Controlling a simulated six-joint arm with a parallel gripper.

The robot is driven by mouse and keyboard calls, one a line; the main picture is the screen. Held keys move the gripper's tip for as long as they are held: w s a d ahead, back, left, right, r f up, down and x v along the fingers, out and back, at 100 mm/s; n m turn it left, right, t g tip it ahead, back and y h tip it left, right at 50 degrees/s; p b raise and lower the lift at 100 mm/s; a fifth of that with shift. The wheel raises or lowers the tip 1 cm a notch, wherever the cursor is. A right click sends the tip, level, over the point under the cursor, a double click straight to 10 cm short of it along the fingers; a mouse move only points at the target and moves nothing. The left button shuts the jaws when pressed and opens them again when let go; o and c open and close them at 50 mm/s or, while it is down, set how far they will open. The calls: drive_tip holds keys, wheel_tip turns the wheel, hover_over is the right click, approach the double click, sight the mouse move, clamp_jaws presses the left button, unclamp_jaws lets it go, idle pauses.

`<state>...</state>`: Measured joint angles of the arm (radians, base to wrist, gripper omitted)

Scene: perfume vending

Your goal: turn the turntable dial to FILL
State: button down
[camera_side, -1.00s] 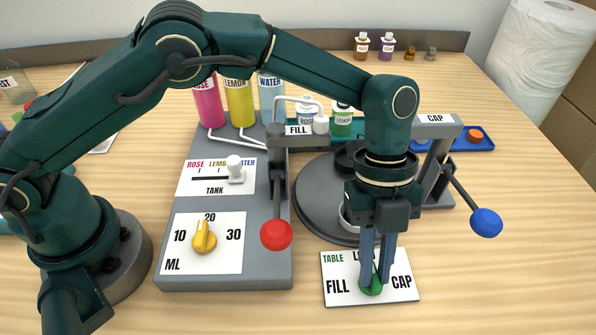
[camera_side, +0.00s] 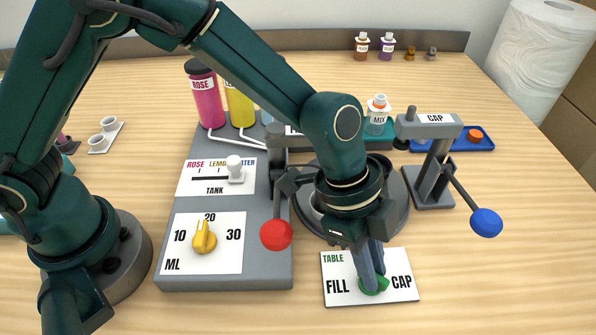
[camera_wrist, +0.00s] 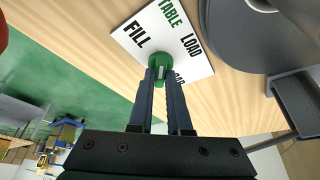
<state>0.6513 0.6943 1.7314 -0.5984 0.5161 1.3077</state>
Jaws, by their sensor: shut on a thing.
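The green turntable dial (camera_side: 381,286) sits on the white TABLE card (camera_side: 340,267), with FILL at its left and CAP at its right. My gripper (camera_side: 374,279) points down and is shut on the dial, one finger on each side. The wrist view shows the dial (camera_wrist: 160,66) between the fingertips (camera_wrist: 160,77), with FILL and LOAD readable on the card (camera_wrist: 150,40) and CAP partly hidden by a finger. In the side view my wrist hides LOAD. I cannot tell which label the dial's pointer faces. The grey turntable (camera_side: 398,222) is partly behind my wrist.
A red-ball lever (camera_side: 276,234) stands left of my gripper, and a blue-ball lever (camera_side: 486,222) of the CAP press (camera_side: 434,186) stands right. The yellow ML knob (camera_side: 204,239) is on the grey base. A MIX bottle (camera_side: 377,118) stands behind.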

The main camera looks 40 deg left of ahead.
drive_tip(key=shift+n+t, duration=0.3)
drive_tip(key=shift+n, duration=0.5)
drive_tip(key=c, duration=0.9)
unclamp_jaws()
drive_tip(key=shift+o, duration=0.2)
drive_tip(key=shift+r, duration=0.15)
drive_tip(key=v, duration=0.3)
drive_tip(key=shift+a+r, duration=0.1)
drive_tip(key=shift+r, duration=0.25)
drive_tip(key=shift+s+a+r, duration=0.2)
drive_tip(key=shift+a+r, duration=0.05)
drive_tip(key=shift+r, duration=0.25)
